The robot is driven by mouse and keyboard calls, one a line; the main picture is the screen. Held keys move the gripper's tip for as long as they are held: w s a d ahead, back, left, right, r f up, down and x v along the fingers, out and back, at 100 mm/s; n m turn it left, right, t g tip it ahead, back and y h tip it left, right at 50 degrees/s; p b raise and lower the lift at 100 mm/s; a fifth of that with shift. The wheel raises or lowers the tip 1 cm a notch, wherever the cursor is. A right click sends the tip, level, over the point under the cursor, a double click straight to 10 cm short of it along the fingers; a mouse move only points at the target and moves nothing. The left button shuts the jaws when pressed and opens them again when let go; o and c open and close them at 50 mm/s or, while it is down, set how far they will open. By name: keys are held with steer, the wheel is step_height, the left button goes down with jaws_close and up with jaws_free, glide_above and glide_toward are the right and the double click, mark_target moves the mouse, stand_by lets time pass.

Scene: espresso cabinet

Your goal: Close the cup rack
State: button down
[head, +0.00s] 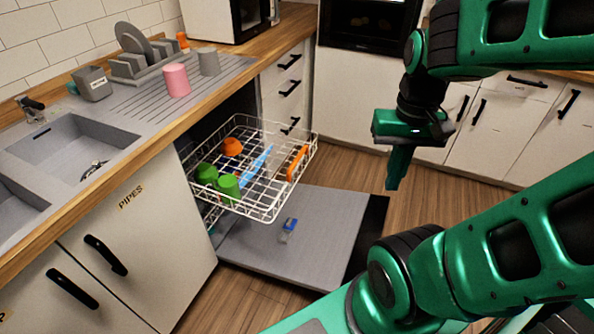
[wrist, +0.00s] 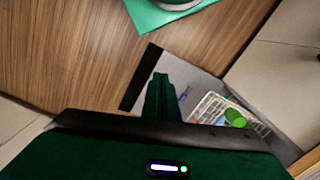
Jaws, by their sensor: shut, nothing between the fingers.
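The cup rack (head: 262,214) is a white wire basket pulled out of the dishwasher under the counter, above its lowered door. It has an orange handle (head: 298,163) on its front side. Two green cups (head: 228,187), an orange cup (head: 232,147) and a blue item (head: 257,165) sit in it. My green gripper (head: 397,183) points down over the floor, to the right of the rack and apart from it. Its fingers are together and empty. In the wrist view the fingers (wrist: 160,95) show with the rack (wrist: 212,108) to their right.
The open dishwasher door (head: 330,225) lies low below the rack, with a small blue item (head: 289,228) on it. Wooden floor (head: 425,205) is clear right of the door.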

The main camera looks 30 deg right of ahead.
steer(key=w+f+m+t, duration=0.1)
steer(key=w+f+t, duration=0.1)
steer(key=w+f, duration=0.8)
steer(key=w+f+t, duration=0.3)
steer(key=w+f, duration=0.7)
steer(key=w, duration=0.6)
steer(key=w+f+m+t, duration=0.1)
steer(key=w+f+t, duration=0.2)
steer(key=w+f, duration=0.7)
steer(key=shift+w+a+f+m, duration=0.15)
steer(key=shift+w+m, duration=0.15)
steer(key=shift+w, duration=1.3)
steer(key=shift+w, duration=0.15)
